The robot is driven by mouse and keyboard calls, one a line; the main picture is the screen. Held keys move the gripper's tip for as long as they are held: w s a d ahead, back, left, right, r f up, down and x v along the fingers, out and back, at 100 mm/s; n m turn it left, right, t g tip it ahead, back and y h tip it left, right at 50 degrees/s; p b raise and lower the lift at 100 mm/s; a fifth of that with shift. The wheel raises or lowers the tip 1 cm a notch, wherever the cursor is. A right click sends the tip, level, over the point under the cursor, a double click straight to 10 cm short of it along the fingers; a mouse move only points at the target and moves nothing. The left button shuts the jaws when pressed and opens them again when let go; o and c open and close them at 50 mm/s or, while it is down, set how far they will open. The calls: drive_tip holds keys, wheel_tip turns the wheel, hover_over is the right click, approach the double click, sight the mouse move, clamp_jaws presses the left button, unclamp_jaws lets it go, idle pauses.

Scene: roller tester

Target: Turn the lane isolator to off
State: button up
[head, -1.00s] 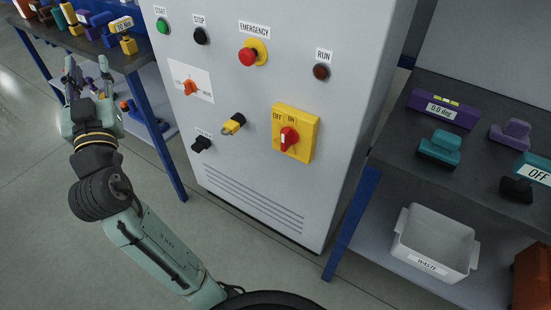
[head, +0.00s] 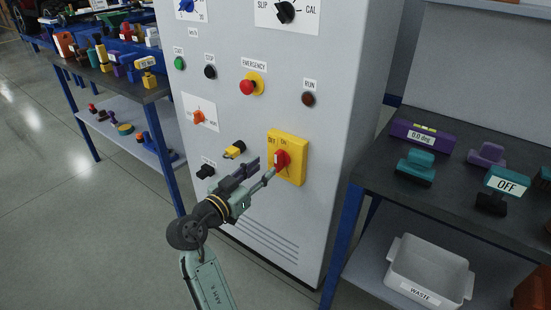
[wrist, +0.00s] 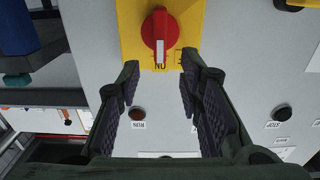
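The lane isolator is a red rotary knob (head: 281,161) on a yellow plate (head: 298,168) marked OFF and ON, on the grey cabinet front. In the wrist view, which is upside down, the knob (wrist: 160,33) has a white mark pointing towards ON. My gripper (head: 262,173) is in front of the plate, just left of and below the knob in the head view. In the wrist view my gripper (wrist: 159,66) is open, its two dark fingertips apart on either side of the knob's line. No grip on the knob shows.
A yellow key-like switch (head: 235,149) and a black knob (head: 205,171) sit left of the plate. The emergency button (head: 247,87) and RUN button (head: 308,99) are above it. A dark bench (head: 384,170) stands close on the right, with a white waste bin (head: 428,268) below.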

sight(276, 158)
drive_tip(key=p+x, duration=0.1)
drive_tip(key=x, duration=0.5)
drive_tip(key=shift+w+d, duration=0.15)
clamp_jaws()
idle(0.4)
